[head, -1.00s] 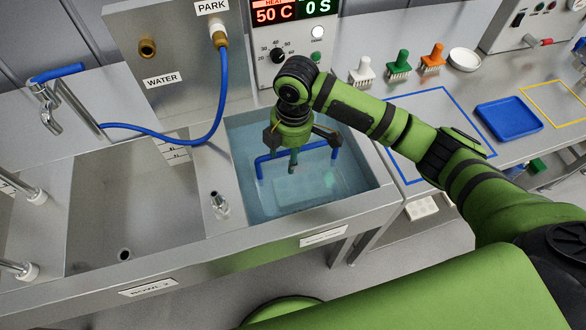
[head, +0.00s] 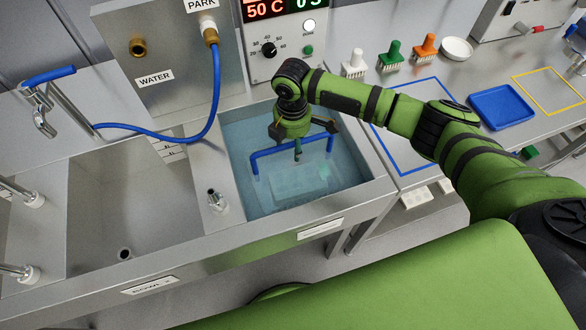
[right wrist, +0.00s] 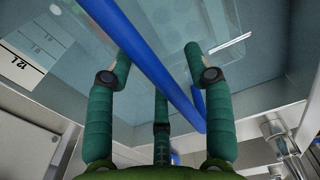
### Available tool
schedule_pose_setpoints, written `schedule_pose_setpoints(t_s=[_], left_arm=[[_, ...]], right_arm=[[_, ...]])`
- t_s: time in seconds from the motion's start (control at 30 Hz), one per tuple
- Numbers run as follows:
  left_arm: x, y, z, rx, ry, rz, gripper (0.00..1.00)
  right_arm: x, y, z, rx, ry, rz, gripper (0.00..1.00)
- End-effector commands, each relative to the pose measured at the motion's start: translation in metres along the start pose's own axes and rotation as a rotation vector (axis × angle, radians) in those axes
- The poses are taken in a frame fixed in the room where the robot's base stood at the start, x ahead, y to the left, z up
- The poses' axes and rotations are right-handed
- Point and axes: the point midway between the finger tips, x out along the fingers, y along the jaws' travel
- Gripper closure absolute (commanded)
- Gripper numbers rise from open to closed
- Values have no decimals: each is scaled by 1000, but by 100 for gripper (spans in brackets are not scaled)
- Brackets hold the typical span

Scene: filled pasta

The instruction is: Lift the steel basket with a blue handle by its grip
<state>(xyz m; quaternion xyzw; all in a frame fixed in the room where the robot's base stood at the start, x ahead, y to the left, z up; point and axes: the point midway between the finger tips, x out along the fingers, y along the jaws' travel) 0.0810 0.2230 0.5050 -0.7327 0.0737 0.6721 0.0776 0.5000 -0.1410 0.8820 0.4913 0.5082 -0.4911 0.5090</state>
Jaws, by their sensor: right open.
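The steel basket (head: 300,183) sits under water in the filled basin, its mesh body blurred by the water. Its blue handle (head: 256,161) stands up as an arch with a straight top bar. My right gripper (head: 298,155) is over the handle, open, with its fingers pointing down. In the right wrist view the blue handle (right wrist: 145,60) runs diagonally through the space between the spread fingers of the right gripper (right wrist: 160,65), which are not closed on it. Part of the bar is hidden behind the gripper in the head view. My left gripper is not in view.
The water basin (head: 228,170) has steel walls close around the basket. An empty sink (head: 125,195) lies left, with a metal nozzle (head: 216,199) between. A blue hose (head: 215,100) hangs behind. Brushes and a blue tray (head: 501,107) are on the right counter.

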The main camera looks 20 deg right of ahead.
Motion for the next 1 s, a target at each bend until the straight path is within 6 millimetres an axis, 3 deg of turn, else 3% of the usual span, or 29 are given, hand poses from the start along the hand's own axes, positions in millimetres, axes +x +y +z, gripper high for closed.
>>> schedule_pose_setpoints(t_s=[0.07, 0.1, 0.2, 0.23, 0.67, 1.0], left_arm=[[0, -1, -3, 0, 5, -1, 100], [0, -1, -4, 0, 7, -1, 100], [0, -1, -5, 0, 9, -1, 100], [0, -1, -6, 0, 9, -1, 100], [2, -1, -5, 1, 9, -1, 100], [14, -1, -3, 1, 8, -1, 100]], right_arm=[[0, 0, 0, 0, 0, 0, 47], [0, 0, 0, 0, 0, 0, 55], [0, 0, 0, 0, 0, 0, 95], [0, 0, 0, 0, 0, -1, 100], [-8, 2, 0, 0, 2, 3, 100], [-66, 2, -1, 0, 4, 7, 100]])
